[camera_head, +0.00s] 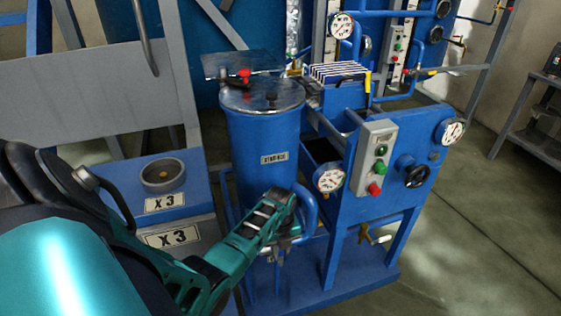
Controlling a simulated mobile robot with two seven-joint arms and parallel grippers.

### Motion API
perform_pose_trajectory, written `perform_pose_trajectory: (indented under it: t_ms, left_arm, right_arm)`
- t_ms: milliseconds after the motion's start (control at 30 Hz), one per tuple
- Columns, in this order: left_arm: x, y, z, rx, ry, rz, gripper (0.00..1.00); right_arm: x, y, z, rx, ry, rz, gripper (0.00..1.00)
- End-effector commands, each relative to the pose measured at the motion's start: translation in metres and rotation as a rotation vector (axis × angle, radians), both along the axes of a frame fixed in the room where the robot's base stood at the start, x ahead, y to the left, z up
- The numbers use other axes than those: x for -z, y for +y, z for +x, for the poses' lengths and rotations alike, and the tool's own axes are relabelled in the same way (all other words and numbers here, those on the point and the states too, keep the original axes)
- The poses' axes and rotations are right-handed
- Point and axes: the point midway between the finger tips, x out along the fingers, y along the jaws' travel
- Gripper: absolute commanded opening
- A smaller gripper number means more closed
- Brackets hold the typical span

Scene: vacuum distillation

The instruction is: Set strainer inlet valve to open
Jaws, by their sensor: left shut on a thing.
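The strainer (264,140) is an upright blue cylinder with a shiny metal lid and a small label on its front. My left gripper (283,215) reaches in from the lower left and is at the strainer's lower front, beside a curved blue pipe (307,207). It is shut on the strainer inlet valve. The gripper covers the valve's handle, so its angle cannot be told. Metal fittings (283,245) show just below the fingers. My right gripper is not in view.
A panel with a grey button box (372,158), a black handwheel (412,171) and gauges (329,178) stands right of the strainer. A lever valve (374,236) is below it. A blue stand marked X 3 (165,203) is at left. Open floor lies at lower right.

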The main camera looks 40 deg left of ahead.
Motion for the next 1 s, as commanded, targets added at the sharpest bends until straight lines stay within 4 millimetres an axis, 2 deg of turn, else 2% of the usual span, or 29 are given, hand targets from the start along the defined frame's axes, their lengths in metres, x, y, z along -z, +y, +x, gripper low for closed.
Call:
perform_pose_trajectory:
  t_ms: [33,200,667,1000]
  left_arm:
    - [0.000,0.000,0.000,0.000,0.001,0.000,0.14]
    - [0.000,0.000,0.000,0.000,0.001,0.000,0.00]
    - [0.000,0.000,0.000,0.000,0.009,0.005,0.00]
    - [0.002,-0.004,0.012,0.000,0.142,0.075,0.00]
  right_arm:
    - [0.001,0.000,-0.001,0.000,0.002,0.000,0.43]
    - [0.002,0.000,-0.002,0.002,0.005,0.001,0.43]
    - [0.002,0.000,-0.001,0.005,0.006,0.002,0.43]
    - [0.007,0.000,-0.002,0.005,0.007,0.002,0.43]
